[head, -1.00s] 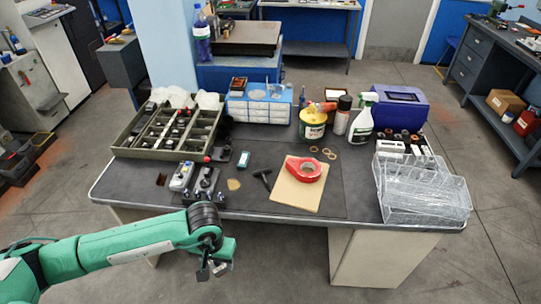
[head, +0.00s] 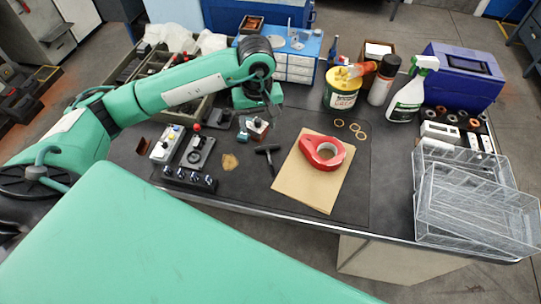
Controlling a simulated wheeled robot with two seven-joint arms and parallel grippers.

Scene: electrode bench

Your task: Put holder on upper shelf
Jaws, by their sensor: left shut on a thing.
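My left gripper (head: 259,114) is above the back middle of the bench, its arm reaching in from the left. It is shut on a small pale and dark thing (head: 257,128) with a reddish patch, partly hidden by the jaws; I cannot tell for certain that this is the holder. A clear two-level rack (head: 480,212) stands at the right front of the bench, its levels open and see-through. A black bar with several knobs (head: 190,179) lies at the left front. My right gripper is not in view.
A yellow-lidded tub (head: 342,95), spray bottle (head: 412,90) and blue case (head: 462,75) line the back. A drawer box (head: 300,68) stands behind my gripper. The front middle mat is clear.

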